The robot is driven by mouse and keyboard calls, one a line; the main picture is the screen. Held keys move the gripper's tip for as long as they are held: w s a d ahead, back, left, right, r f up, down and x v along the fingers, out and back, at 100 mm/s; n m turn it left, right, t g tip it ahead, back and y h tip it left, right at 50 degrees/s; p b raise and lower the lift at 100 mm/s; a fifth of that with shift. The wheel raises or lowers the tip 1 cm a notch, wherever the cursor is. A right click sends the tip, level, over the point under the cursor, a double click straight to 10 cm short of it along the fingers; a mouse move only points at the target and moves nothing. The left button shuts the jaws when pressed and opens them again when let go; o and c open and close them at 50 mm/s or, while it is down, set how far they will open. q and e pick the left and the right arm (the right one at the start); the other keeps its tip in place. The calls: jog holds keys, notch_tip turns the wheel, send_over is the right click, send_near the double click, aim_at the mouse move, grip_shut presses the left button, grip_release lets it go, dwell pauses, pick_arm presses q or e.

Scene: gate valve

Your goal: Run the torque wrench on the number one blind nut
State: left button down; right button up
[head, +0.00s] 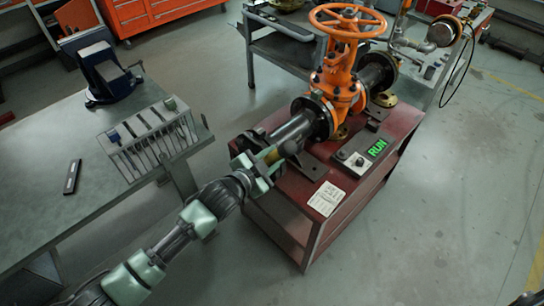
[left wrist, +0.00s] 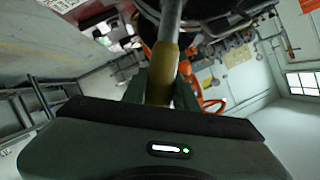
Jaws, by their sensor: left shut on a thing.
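The orange gate valve (head: 340,85) with its handwheel (head: 347,20) sits in a dark flanged pipe on a red stand (head: 345,215). My left gripper (head: 264,163) is at the near left pipe end, shut on a tool with a yellow grip (head: 272,156), which looks like the torque wrench. In the left wrist view the tool shows a yellow grip (left wrist: 162,72) and a grey shaft (left wrist: 171,18) rising out of the jaws. Its far end reaches the dark blind end; whether it sits on a nut, and which one, I cannot tell. My right gripper is not in view.
A box with a green RUN display (head: 377,147) and a paper card (head: 326,198) lie on the stand. A bench (head: 40,225) at left carries a vise (head: 105,72), a tool rack (head: 150,138) and a dark flat object (head: 72,177). Floor at right is clear.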

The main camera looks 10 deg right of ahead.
pick_arm(q)
jog(key=shift+r+p, duration=0.25)
jog(key=shift+p, duration=0.1)
dwell(0.6)
jog(key=shift+a, duration=0.2)
